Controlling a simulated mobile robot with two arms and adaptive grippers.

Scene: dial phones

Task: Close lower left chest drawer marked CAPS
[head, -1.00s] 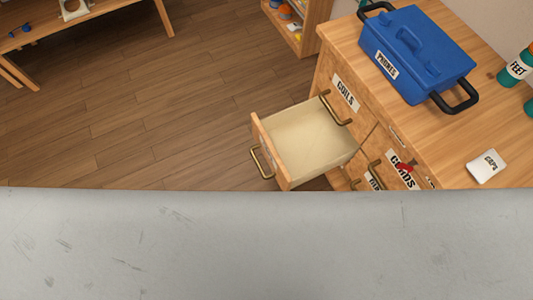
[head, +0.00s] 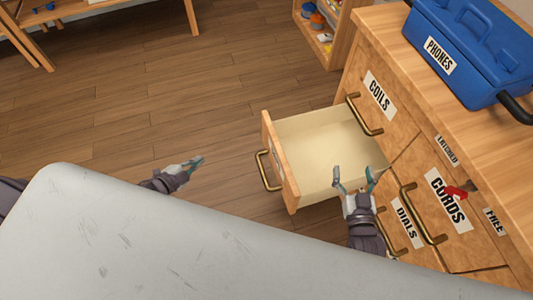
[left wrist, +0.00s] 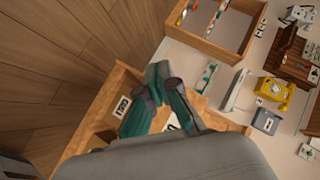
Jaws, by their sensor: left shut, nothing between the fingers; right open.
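The open drawer (head: 284,176) juts out at the lower left of the wooden chest (head: 388,70), below the COILS drawer. Its pale inside looks empty, and a brass handle (head: 266,172) is on its front. Its label is not readable from here. My left gripper (head: 199,161) is shut and empty, left of the drawer front and apart from it. Its fingers (left wrist: 160,85) also show closed in the left wrist view. My right gripper (head: 355,172) is open and overlaps the drawer's near side; whether it touches is unclear.
A blue PHONES toolbox (head: 465,55) stands on the chest. The CORDS drawer (head: 445,205), with a red item on its front, and the DIALS drawer (head: 402,228) look shut. A grey surface (head: 150,245) fills the foreground. Wooden floor (head: 150,100) is clear left of the drawer.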

